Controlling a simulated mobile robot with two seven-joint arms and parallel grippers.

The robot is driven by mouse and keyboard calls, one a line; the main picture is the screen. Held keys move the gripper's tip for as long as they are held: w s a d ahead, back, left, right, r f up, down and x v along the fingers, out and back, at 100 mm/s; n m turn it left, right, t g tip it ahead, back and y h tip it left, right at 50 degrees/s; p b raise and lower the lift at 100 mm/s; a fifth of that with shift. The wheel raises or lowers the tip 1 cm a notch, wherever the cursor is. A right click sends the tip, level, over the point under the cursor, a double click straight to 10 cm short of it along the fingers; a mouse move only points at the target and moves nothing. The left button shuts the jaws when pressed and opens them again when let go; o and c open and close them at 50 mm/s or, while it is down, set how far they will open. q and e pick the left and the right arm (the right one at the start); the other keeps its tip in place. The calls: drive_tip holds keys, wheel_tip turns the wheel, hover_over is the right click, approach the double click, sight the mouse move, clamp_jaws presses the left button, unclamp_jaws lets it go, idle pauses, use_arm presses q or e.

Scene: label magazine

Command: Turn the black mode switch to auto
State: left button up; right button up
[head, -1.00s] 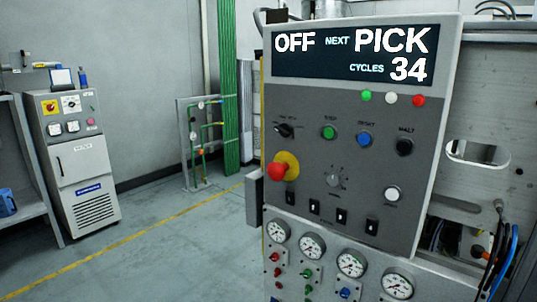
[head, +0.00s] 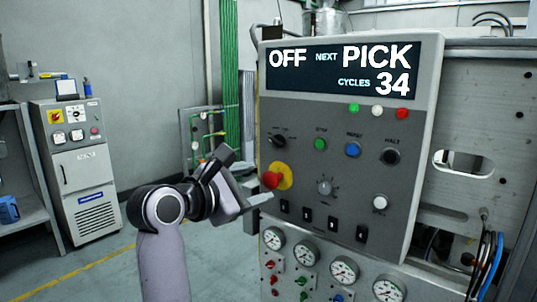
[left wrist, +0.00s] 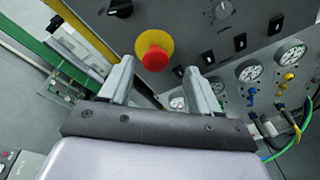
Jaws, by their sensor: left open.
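The black mode switch (head: 278,141) is a small rotary knob at the upper left of the grey control panel (head: 330,160). The display (head: 350,70) reads "OFF", "NEXT PICK" and "CYCLES 34". A black knob, apparently the mode switch (left wrist: 120,8), is cut by the top edge of the left wrist view. My left gripper (head: 262,196) is at the panel's left edge, below and left of the switch. In the left wrist view its two grey fingers (left wrist: 158,72) are spread and empty, pointing toward the panel. My right gripper is not in view.
The red emergency stop (head: 272,179) on its yellow base sits just below the switch; it shows just beyond my fingers in the left wrist view (left wrist: 154,52). Green, blue and black buttons, a grey dial (head: 324,186) and several gauges surround it. Open floor lies left.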

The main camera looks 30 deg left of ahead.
sight(274, 143)
use_arm(q)
wheel_tip(274, 143, up, 6)
drive_tip(key=a+n+t, duration=0.1)
drive_tip(key=n+t, duration=0.1)
drive_tip(key=n, duration=0.2)
drive_tip(key=shift+w+d+p, duration=0.1)
drive_tip(key=shift+w+p, duration=0.4)
drive_tip(key=shift+w, duration=2.95)
drive_tip(key=c, duration=1)
